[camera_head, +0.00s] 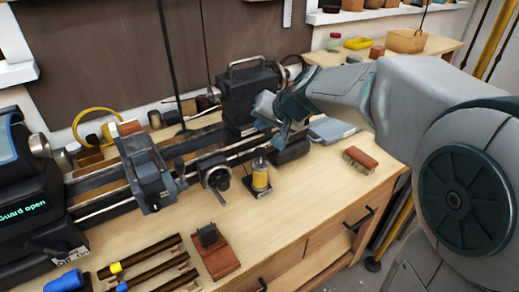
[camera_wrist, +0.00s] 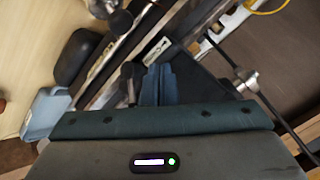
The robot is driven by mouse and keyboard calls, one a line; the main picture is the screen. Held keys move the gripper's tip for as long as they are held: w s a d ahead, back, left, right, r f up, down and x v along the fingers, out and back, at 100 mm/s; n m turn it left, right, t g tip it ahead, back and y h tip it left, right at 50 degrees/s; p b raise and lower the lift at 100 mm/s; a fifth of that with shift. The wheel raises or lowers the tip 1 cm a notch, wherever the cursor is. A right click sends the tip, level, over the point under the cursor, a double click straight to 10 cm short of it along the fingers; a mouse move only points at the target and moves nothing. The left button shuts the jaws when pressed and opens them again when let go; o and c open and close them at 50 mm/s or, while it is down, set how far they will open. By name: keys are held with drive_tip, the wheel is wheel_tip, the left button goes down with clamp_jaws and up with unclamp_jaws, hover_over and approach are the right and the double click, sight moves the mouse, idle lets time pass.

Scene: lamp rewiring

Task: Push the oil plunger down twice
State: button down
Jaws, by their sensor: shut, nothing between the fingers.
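The yellow oiler (camera_head: 260,177) stands upright on the bench in front of the lathe, on a dark base. Its plunger (camera_head: 259,162) is the small grey top part. My gripper (camera_head: 272,118) is shut and empty. In the head view it appears above and slightly right of the oiler, near the lathe's tailstock end, apart from the plunger. The wrist view shows my closed fingers (camera_wrist: 160,85) over the lathe. I cannot make out the oiler surely in the wrist view.
The lathe bed (camera_head: 90,188) and the dark tailstock block (camera_head: 248,95) lie behind the oiler. A brush (camera_head: 360,160) is to its right. A reddish block (camera_head: 215,255) and several rods (camera_head: 150,262) lie in front left. Bare bench surrounds the oiler's front.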

idle(0.4)
wheel_tip(320, 180, up, 4)
drive_tip(key=n+p, duration=0.3)
drive_tip(key=n, duration=0.6)
drive_tip(key=n+p, duration=0.3)
drive_tip(key=n, duration=0.7)
drive_tip(key=shift+w+d+g+y, duration=0.1)
drive_tip(key=shift+d+g+y, duration=0.05)
drive_tip(key=shift+g+y, duration=0.15)
drive_tip(key=shift+f, duration=0.25)
drive_tip(key=b, duration=0.5)
hover_over(263, 152)
wheel_tip(263, 152, down, 8)
drive_tip(key=shift+r, duration=0.2)
drive_tip(key=shift+f+b, duration=0.45)
drive_tip(key=shift+b, duration=0.3)
